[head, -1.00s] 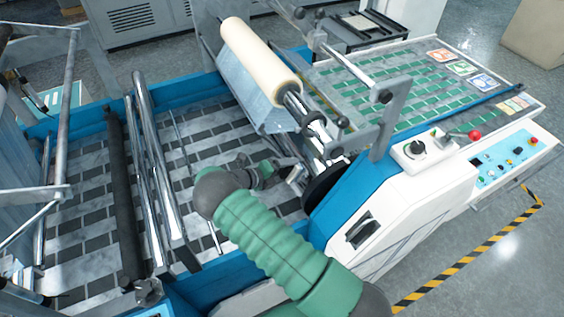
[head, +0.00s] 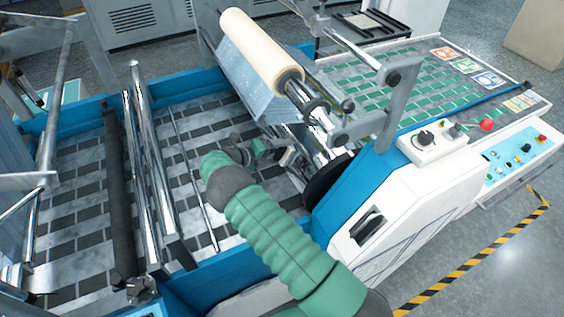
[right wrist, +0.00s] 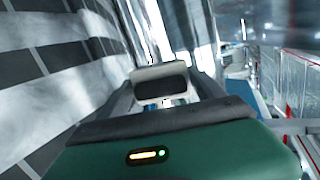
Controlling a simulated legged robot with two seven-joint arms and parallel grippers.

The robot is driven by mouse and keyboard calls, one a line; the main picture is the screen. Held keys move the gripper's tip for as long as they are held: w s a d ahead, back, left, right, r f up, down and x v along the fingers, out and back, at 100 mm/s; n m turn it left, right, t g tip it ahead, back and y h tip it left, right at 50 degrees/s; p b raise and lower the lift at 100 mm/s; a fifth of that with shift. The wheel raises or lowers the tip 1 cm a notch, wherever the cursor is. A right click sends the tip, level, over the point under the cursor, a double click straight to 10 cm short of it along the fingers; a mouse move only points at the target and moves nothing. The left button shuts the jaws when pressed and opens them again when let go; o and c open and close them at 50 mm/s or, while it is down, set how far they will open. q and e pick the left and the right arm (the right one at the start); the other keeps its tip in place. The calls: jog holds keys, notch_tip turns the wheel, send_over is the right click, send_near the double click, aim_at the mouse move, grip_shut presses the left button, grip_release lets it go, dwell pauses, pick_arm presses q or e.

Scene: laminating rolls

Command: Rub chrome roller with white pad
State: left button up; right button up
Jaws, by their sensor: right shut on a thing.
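My right gripper (head: 284,156) reaches into the machine below the cream roll. In the right wrist view it is shut on a small pale block with a dark face, which looks like the white pad (right wrist: 160,70). In the head view the pad is too small to make out clearly. Shiny chrome roller parts (head: 318,150) lie just right of the gripper, partly hidden by the machine's side. Bright chrome surfaces (right wrist: 180,28) also rise beyond the pad in the right wrist view. I cannot tell whether pad and chrome touch. My left gripper is not in view.
A cream roll (head: 262,52) with a hanging clear film sits above the gripper. A black wheel (head: 325,182) and the white side housing (head: 400,205) stand close on the right. Upright chrome bars (head: 150,165) stand left, with open space over the patterned sheet between.

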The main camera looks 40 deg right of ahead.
jog(key=shift+w, duration=0.2)
jog(key=shift+w+a+r, duration=0.1)
jog(key=shift+a+r, duration=0.1)
jog(key=shift+w+p+v, duration=0.2)
jog(key=shift+p+v, duration=0.1)
jog(key=shift+v, duration=1.05)
jog(key=shift+w+p+v, duration=0.15)
jog(key=shift+p+v, duration=0.15)
jog(key=shift+v, duration=1.1)
jog(key=shift+w+v, duration=0.2)
jog(key=shift+v, duration=1.25)
jog(key=shift+d, duration=0.1)
